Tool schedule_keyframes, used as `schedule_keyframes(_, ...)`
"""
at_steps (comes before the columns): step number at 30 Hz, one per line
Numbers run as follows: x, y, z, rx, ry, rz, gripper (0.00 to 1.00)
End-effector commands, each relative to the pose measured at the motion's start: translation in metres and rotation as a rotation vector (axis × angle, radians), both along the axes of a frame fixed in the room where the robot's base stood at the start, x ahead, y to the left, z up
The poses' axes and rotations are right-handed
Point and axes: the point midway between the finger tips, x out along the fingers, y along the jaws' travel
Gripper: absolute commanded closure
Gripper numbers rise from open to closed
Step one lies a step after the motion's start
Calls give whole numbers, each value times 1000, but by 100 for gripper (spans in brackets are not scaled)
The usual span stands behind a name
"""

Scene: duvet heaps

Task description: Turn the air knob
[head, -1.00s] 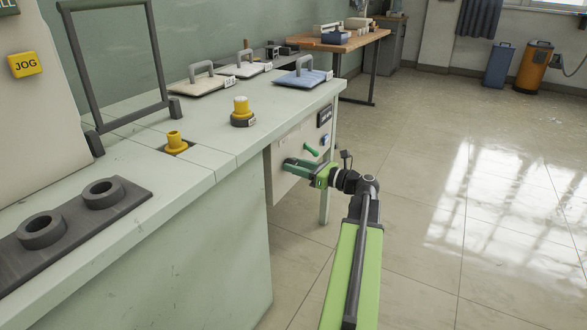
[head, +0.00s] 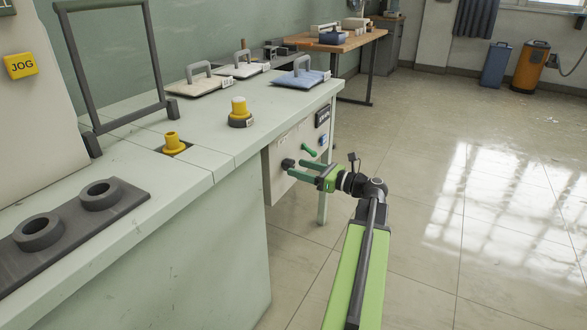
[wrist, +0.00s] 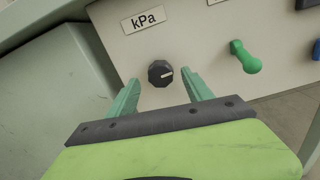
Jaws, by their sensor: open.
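The air knob is a small black round knob on the pale panel under the bench. In the wrist view the knob (wrist: 160,73) sits below a "kPa" label (wrist: 143,19), its white pointer mark aimed right and slightly up. In the head view the knob (head: 287,163) shows just past the fingertips. My gripper (head: 294,169) is open and faces the panel. Its green fingers, also in the wrist view (wrist: 160,80), lie left and right of the knob, with visible space on both sides. The fingertips appear short of it, and nothing is held.
A green lever (wrist: 246,58) projects from the panel right of the knob. A blue button (head: 322,140) is farther right. The bench top (head: 240,150) overhangs the panel and carries a yellow knob (head: 239,108). The floor (head: 430,190) to the right is clear.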

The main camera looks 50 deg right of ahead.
Motion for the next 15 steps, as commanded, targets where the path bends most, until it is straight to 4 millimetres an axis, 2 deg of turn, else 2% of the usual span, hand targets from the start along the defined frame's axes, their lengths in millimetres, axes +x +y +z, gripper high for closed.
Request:
schedule_keyframes(3,-35,-9,0,0,1,-6,41)
schedule_keyframes(9,-90,-22,0,0,0,-5,41)
schedule_keyframes(15,-128,-32,0,0,1,-1,41)
